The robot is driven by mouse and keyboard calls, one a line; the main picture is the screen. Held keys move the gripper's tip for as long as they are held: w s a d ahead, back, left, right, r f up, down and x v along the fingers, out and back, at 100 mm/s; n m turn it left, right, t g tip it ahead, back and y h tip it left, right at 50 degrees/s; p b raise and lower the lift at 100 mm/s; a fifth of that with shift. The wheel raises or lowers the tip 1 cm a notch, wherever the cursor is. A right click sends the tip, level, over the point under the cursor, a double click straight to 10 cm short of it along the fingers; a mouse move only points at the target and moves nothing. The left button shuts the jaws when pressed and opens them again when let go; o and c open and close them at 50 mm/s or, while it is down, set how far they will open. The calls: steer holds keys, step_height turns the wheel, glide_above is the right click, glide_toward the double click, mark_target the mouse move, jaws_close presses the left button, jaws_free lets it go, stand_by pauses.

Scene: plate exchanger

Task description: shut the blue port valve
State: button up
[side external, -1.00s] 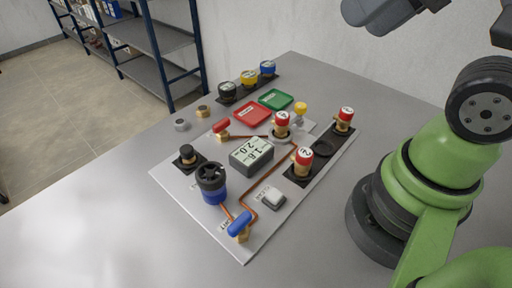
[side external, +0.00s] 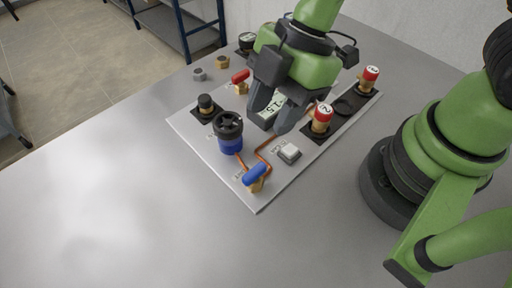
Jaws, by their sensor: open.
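The blue port valve (side external: 255,174) is a blue lever handle on a brass body near the front corner of the light panel (side external: 258,199). A copper pipe (side external: 264,158) leads from it into the panel. My gripper (side external: 268,120) points down over the middle of the panel, beyond the valve and apart from it. Its dark fingers are spread, with the grey display (side external: 270,106) showing between them. The gripper and wrist hide the back part of the panel.
Red-capped cylinders (side external: 321,118) and (side external: 368,78) stand at the right. A red-handled valve (side external: 240,80) and black knob (side external: 206,104) are at the left. The front table is clear.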

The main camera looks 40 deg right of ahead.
mark_target(254, 171)
steer(key=shift+g, duration=0.3)
steer(key=shift+s+x, duration=0.2)
steer(key=shift+x, duration=2.45)
steer(key=shift+s+x, duration=0.2)
steer(key=shift+x, duration=2.45)
jaws_close()
